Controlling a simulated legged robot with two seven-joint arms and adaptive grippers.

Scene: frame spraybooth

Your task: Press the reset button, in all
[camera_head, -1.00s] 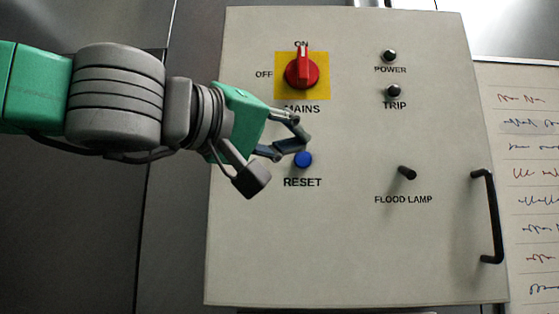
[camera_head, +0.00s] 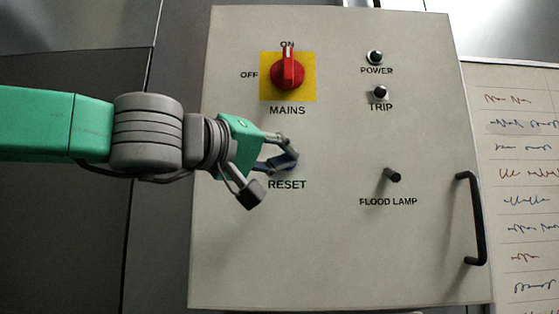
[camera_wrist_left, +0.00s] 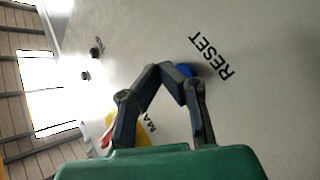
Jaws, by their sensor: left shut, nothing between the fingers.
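The blue reset button is mostly hidden behind my left fingertips in the head view. Part of it shows in the left wrist view (camera_wrist_left: 187,70), right beside the fingertips, above the printed RESET label (camera_head: 287,185). My left gripper (camera_head: 291,160) is shut and empty, its tips over the button's place on the panel. In the left wrist view its fingers (camera_wrist_left: 170,70) meet at the tips. I cannot tell whether the tips touch the button or how deep it is pressed. My right gripper is not in view.
The pale control panel (camera_head: 330,250) carries a red mains switch (camera_head: 288,73) pointing to ON, power (camera_head: 375,57) and trip (camera_head: 380,92) lamps that look dark, and a flood lamp toggle (camera_head: 392,175). A black handle (camera_head: 474,218) sticks out at right, beside a written sheet (camera_head: 525,200).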

